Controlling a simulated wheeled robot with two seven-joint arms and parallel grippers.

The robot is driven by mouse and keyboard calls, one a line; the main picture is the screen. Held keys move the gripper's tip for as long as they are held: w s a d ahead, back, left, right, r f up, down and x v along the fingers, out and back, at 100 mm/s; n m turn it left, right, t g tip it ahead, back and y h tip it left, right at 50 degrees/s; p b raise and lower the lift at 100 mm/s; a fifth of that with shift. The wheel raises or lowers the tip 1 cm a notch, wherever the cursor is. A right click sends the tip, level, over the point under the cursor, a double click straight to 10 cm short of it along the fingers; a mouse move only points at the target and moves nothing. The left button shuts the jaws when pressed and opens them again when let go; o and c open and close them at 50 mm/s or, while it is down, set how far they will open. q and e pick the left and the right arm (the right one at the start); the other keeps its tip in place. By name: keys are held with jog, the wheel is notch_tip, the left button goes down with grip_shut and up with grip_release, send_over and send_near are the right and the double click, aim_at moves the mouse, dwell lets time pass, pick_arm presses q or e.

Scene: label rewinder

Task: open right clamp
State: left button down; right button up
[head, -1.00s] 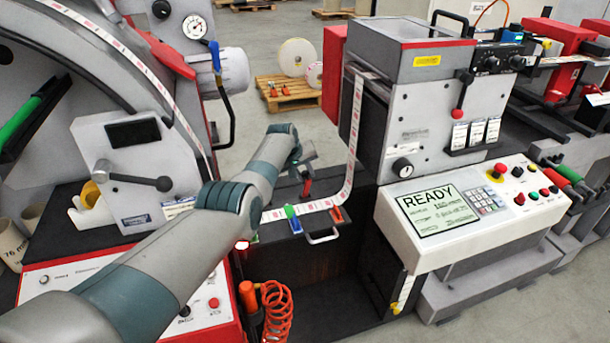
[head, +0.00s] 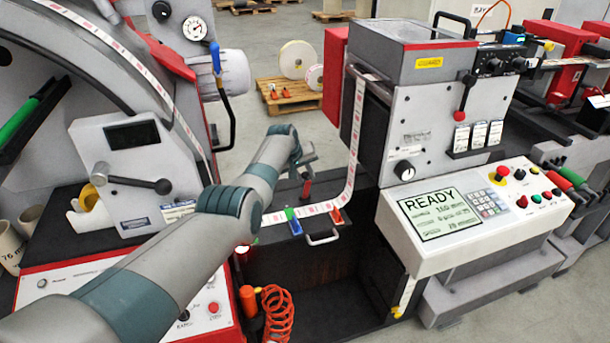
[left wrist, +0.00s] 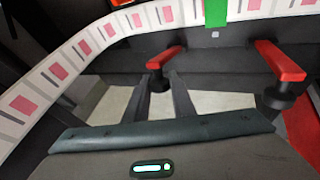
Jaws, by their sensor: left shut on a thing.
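The right clamp's red lever (head: 306,188) stands at the back edge of the dark splice table (head: 345,232). In the left wrist view this lever (left wrist: 166,58) is on a black post. My left gripper (head: 306,161) reaches over from the left and is shut on this clamp lever; its two fingers (left wrist: 160,84) are on either side of the post. A second red lever (left wrist: 281,62) sits to the right in the left wrist view; my arm hides it in the head view. My right gripper is out of view.
The printed label web (head: 318,208) crosses the table and rises at the right. A control panel reading READY (head: 432,217) stands at right. An orange coiled hose (head: 277,312) hangs below.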

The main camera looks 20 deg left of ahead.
pick_arm(q)
jog(key=shift+s+f, duration=0.1)
dwell(0.6)
jog(key=c, duration=1.8)
grip_release()
jog(key=shift+s+r+p, duration=0.15)
jog(key=shift+r+p, duration=0.35)
jog(key=shift+r, duration=0.1)
jog(key=shift+p+v, duration=0.6)
jog(key=shift+v, duration=0.45)
jog(key=b+v, duration=0.1)
jog(key=v, duration=1.3)
jog(key=shift+s+a+b, duration=0.1)
jog(key=shift+b, duration=0.3)
jog(key=shift+f, duration=0.2)
